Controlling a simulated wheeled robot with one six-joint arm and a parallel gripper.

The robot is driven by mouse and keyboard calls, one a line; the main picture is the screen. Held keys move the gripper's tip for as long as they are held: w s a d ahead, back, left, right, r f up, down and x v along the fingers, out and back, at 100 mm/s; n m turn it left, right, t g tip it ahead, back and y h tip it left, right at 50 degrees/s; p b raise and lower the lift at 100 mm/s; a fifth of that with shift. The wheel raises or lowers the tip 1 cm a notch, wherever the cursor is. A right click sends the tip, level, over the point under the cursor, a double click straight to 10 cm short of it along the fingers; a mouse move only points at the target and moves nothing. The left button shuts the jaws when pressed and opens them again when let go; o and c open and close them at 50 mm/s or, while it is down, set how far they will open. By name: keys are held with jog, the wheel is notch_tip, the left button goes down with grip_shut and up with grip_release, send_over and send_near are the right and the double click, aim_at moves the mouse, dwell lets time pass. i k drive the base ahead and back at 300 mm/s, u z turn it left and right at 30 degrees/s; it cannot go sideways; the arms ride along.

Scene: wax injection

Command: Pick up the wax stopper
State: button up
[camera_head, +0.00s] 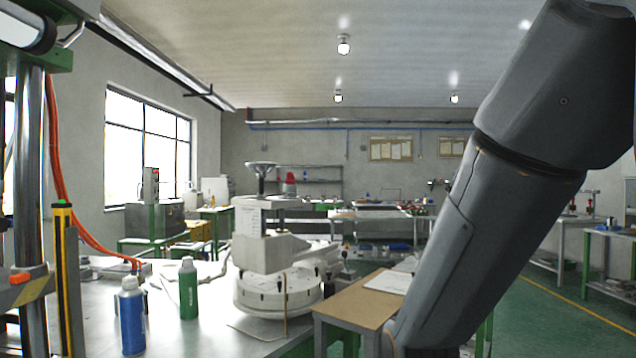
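I cannot make out a wax stopper for certain in the head view. The wax injection machine (262,245) appears to be the white unit with a round base and a dark funnel-shaped top (262,168), standing on the metal table (190,335). My arm's dark grey links cross the right side of the view, in front of the room. My gripper is out of the picture, so its state and anything it holds are hidden.
A blue bottle (131,318) and a green bottle (188,290) stand at the table's front left. A press with a metal column (32,200) and orange hose (58,170) is at far left. A small wooden-topped table (352,304) holds papers (389,282). Green floor is open at right.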

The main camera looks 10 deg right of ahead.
aim_at(290, 180)
jog(key=i, duration=0.95)
